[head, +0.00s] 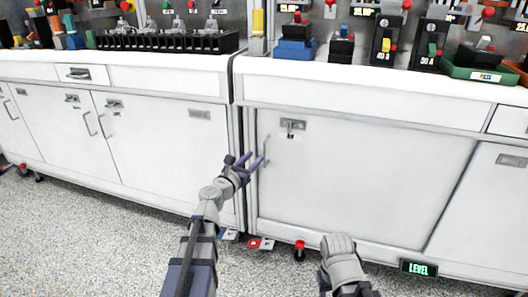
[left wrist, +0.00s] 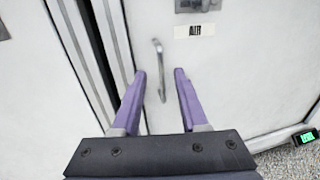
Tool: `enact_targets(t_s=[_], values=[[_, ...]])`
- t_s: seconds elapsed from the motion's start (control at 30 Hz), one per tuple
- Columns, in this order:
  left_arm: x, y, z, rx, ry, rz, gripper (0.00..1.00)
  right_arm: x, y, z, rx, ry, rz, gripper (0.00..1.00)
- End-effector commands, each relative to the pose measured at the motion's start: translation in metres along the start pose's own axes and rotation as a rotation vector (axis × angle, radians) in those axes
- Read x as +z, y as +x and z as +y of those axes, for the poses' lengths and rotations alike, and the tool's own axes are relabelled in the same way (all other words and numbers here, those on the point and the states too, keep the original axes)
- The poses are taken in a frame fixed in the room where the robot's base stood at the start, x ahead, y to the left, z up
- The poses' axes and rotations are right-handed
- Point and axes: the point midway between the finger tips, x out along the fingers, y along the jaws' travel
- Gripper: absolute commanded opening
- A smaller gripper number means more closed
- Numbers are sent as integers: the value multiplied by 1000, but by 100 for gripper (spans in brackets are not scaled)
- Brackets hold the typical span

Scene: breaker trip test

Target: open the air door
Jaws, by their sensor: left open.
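The air door (head: 350,185) is a flat white cabinet door at the centre right of the head view, and it is shut. Its label (left wrist: 194,31) reads "AIR" in the left wrist view. Its handle (left wrist: 159,70) is a thin vertical metal bar near the door's left edge. My left gripper (head: 252,163) is open in front of the handle; in the left wrist view its purple fingers (left wrist: 160,75) stand on either side of the handle's lower part. I cannot tell any contact. My right arm shows at the bottom of the head view, but its fingers are not visible.
A grey latch plate (head: 292,124) is above the handle. Other white cabinet doors (head: 160,135) stand to the left, across a dark vertical gap. The worktop above carries breakers and a green tray (head: 480,75).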

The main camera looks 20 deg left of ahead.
Motion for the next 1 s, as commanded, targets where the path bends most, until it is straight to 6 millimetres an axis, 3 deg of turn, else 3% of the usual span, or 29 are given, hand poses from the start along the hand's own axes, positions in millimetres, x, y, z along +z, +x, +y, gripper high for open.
enact_targets(t_s=[0.27,0.6,0.93,1.0], values=[[0,23,1,-2,3,1,43,0,0,0,0,0,0,50],[0,73,0,-3,4,2,43,0,0,0,0,0,0,50],[0,78,-1,-1,4,3,43,0,0,0,0,0,0,50],[0,78,-1,-1,4,3,37,0,0,0,0,0,0,50]])
